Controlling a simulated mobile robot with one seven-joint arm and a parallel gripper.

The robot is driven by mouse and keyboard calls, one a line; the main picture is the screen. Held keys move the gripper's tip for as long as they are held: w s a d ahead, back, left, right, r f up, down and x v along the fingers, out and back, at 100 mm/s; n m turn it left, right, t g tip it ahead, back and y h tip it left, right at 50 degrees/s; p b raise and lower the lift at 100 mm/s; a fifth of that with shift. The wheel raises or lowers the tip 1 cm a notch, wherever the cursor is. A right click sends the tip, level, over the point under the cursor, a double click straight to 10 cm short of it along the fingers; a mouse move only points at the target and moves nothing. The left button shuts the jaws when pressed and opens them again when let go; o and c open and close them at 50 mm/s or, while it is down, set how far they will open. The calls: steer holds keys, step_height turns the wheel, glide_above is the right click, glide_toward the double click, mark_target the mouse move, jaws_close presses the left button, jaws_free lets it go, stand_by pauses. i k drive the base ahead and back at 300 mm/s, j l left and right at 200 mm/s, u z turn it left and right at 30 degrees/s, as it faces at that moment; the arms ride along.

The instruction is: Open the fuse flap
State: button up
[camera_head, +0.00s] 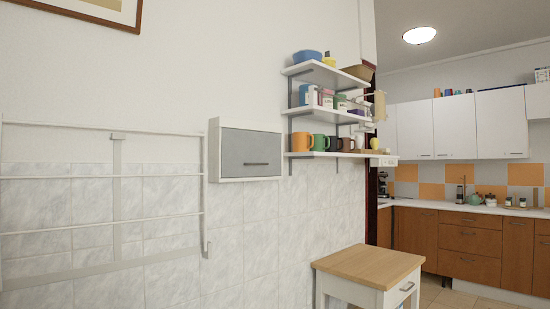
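The fuse box is a white box (214,150) fixed to the wall near the middle of the head view. Its grey front flap (250,150) is closed. A small dark handle (256,164) shows low on the flap. My gripper and arm are not in view.
A white wall rack (100,190) hangs left of the box. Shelves (325,155) with mugs and bowls stick out just right of it. A wood-topped white cabinet (370,265) stands on the floor below right. A kitchen with orange tiles (490,175) lies beyond at the right.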

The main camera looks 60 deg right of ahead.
mark_target(245, 153)
steer(key=z, duration=1.55)
steer(key=i+l, duration=0.15)
steer(key=l, duration=0.2)
steer(key=i+l+u, duration=0.15)
steer(key=l, duration=0.2)
steer(key=i+l, duration=0.2)
steer(key=l, duration=0.15)
steer(key=i+l+u, duration=0.15)
steer(key=l, duration=0.2)
steer(key=i+l, duration=0.1)
steer(key=l, duration=0.3)
steer(key=u, duration=0.05)
